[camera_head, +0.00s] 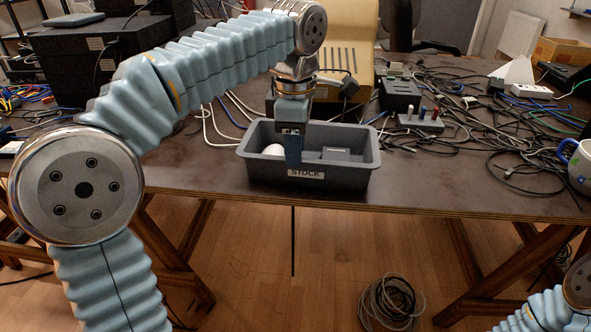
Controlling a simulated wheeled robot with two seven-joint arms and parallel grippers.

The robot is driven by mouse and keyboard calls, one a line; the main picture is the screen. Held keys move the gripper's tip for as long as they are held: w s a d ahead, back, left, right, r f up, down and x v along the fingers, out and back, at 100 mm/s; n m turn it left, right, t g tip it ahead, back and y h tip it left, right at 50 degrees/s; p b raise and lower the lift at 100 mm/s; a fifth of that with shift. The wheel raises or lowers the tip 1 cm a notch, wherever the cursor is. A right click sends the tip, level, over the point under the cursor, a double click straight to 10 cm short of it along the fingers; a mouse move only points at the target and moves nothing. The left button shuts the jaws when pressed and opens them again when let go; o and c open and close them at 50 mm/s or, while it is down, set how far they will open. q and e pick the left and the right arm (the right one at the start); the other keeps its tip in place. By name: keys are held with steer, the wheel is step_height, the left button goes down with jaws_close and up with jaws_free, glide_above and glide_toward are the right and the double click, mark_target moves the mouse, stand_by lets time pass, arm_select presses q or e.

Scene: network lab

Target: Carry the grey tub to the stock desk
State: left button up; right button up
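The grey tub (340,178) stands upright on the dark table near its front edge, with a label reading STOCK on its near wall. Inside it lie a white rounded thing (274,150) and a small grey box (336,154). My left gripper (293,152) points down at the tub, its fingertips near the near rim, left of the middle. I cannot tell whether its fingers are closed on the wall or apart from it. Of my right arm only a part shows at the bottom right corner; its gripper is out of view.
Tangled cables (470,125) and a block with coloured knobs (421,121) lie right of the tub. A beige case (343,50) stands behind it. A blue-handled mug (580,165) is at the right edge. A cable coil (391,302) lies on the floor. Black devices (75,75) are stacked at left.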

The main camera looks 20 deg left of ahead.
mark_target(295, 176)
arm_select(q)
steer(key=shift+w+f+b, duration=0.1)
steer(key=shift+f+b, duration=0.25)
steer(key=shift+f, duration=2.25)
steer(key=shift+c, duration=0.3)
jaws_close()
